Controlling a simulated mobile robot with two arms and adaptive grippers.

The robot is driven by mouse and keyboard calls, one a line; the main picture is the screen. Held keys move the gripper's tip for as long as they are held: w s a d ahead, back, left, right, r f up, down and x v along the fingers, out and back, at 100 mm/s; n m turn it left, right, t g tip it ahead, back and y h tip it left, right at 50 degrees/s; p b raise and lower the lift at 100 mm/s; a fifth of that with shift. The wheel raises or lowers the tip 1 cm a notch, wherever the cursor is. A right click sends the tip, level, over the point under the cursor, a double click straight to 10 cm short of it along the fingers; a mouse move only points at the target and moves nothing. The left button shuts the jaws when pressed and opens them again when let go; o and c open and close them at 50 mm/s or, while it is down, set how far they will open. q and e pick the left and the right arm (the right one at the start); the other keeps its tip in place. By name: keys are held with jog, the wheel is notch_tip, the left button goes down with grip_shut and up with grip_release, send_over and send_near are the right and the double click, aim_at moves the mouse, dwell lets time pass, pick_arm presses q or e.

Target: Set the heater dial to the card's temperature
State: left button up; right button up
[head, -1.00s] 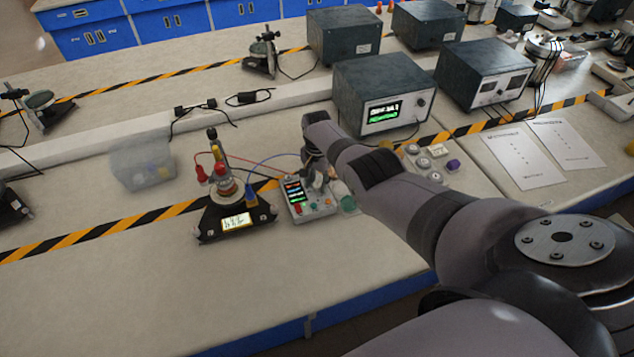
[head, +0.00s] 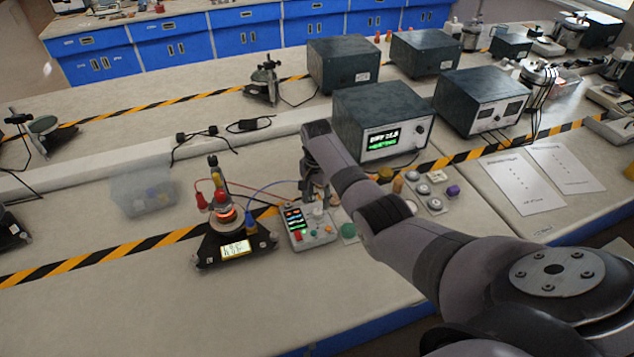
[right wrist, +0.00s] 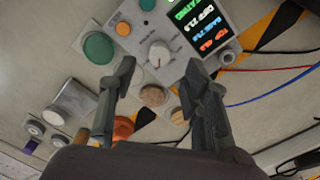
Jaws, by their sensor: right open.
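The grey control box (head: 316,236) has a coloured screen, buttons and a white dial, and sits right of the heater. In the right wrist view the white dial (right wrist: 161,54) shows just beyond and between my open fingertips (right wrist: 160,68), apparently untouched. A green line on the box's screen (right wrist: 200,22) seems to read heating; the numbers are hard to read. The heater (head: 228,215) glows orange on a black base with a lit display (head: 236,249). My right gripper (head: 318,198) is above the box, partly hidden by its arm. My left gripper is not in view.
Printed sheets (head: 521,182) lie at the right, their text too small to read. A dark instrument (head: 383,120) with a green screen stands behind my arm. Coloured weights and knobs (head: 431,190) lie right of the box. Wires link heater and box.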

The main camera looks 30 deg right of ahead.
aim_at(317, 211)
notch_tip(317, 211, up, 6)
dwell(0.8)
